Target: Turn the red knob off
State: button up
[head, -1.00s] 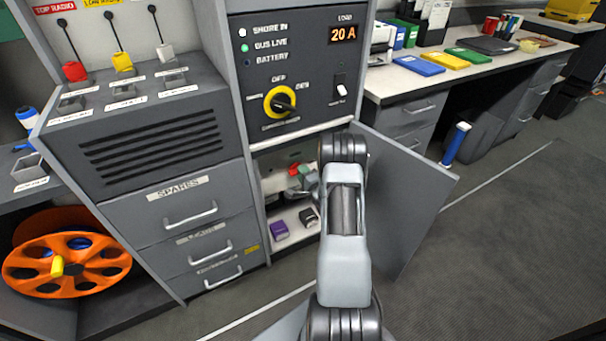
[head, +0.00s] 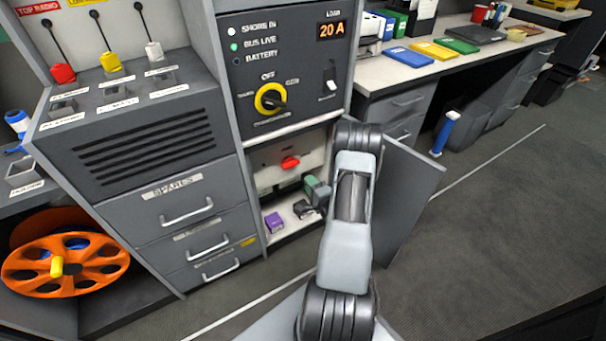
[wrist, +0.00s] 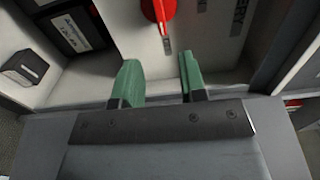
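The red knob (head: 290,162) sits on a pale panel (head: 268,172) inside the open lower compartment of the grey cabinet. In the wrist view the red knob (wrist: 158,12) is at the top, partly cut off, its pointed end beside a small label. My gripper (head: 318,190) is at the compartment's mouth, a little below and right of the knob in the head view. In the wrist view my gripper (wrist: 160,75) has its two green fingers apart with nothing between them. The fingertips are short of the knob.
An open grey door (head: 410,190) stands right of my arm. A purple item (head: 274,222) and a dark item (head: 303,208) lie on the compartment floor. Above is a black panel with a yellow-ringed rotary switch (head: 270,98). An orange reel (head: 65,265) is at left.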

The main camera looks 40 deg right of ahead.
jog(key=shift+s+a, duration=0.15)
jog(key=shift+s, duration=0.65)
jog(key=shift+s+a, duration=0.1)
jog(key=shift+s, duration=0.65)
